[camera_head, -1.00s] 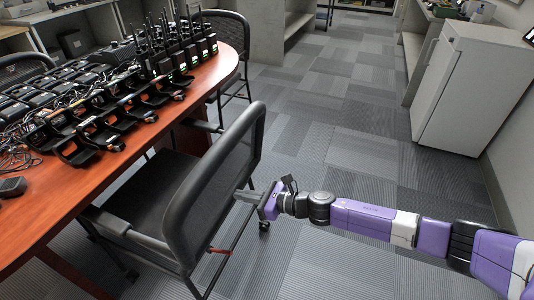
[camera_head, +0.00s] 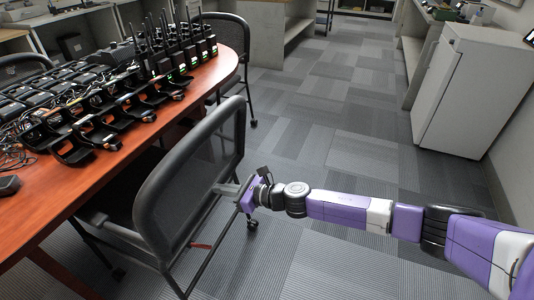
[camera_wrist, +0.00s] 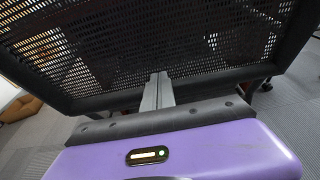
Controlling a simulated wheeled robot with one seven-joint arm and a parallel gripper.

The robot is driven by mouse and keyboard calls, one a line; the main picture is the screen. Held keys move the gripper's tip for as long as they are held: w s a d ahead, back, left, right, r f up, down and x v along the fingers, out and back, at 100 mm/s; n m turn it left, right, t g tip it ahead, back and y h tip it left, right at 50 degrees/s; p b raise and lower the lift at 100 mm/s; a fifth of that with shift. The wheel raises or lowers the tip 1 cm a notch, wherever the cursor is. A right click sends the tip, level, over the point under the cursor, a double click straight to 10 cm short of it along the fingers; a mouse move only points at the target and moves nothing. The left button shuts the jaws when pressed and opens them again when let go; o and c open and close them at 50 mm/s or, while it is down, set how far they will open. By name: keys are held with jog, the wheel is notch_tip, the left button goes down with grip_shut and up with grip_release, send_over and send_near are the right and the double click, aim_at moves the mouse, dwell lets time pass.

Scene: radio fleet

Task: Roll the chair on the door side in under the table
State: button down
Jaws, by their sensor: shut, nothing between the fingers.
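The black mesh-back chair (camera_head: 188,190) stands at the near side of the wooden table (camera_head: 150,132), its back toward my arm and its seat partly at the table edge. My gripper (camera_head: 222,188) is shut and empty, with its fingertips at the right side of the chair's back. In the wrist view the shut fingers (camera_wrist: 157,92) point at the lower part of the mesh backrest (camera_wrist: 120,50), touching it or very close; I cannot tell which. A caster (camera_head: 252,223) shows below my gripper. Much of the seat is hidden behind the backrest.
Several radios and chargers (camera_head: 100,110) cover the table top. Another black chair (camera_head: 230,50) stands at the table's far end. A white cabinet (camera_head: 470,90) is at the right. The carpet (camera_head: 340,130) between table and cabinet is clear.

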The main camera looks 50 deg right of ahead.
aim_at(206, 185)
jog(key=shift+w, duration=0.1)
jog(key=shift+r+b+x, duration=0.2)
jog(key=shift+b+x, duration=0.35)
jog(key=shift+x, duration=0.4)
jog(key=shift+r+b+x, duration=0.15)
jog(key=shift+b+x, duration=0.35)
jog(key=shift+x, duration=0.45)
jog(key=shift+r+b+x, duration=0.2)
jog(key=shift+b+x, duration=0.35)
jog(key=shift+x, duration=0.4)
jog(key=shift+w+a+r, duration=0.15)
jog(key=shift+w+a, duration=0.1)
jog(key=shift+w, duration=0.4)
jog(key=shift+w+b, duration=0.1)
jog(key=shift+b, duration=0.2)
jog(key=shift+s+d+p, duration=0.25)
jog(key=shift+s+d, duration=0.05)
jog(key=shift+s, duration=0.6)
jog(key=shift+s+d+p, duration=0.2)
jog(key=shift+s+d, duration=0.1)
jog(key=shift+s, duration=0.55)
jog(key=shift+s+d+p, duration=0.25)
jog(key=shift+s+d, duration=0.05)
jog(key=shift+s, duration=0.6)
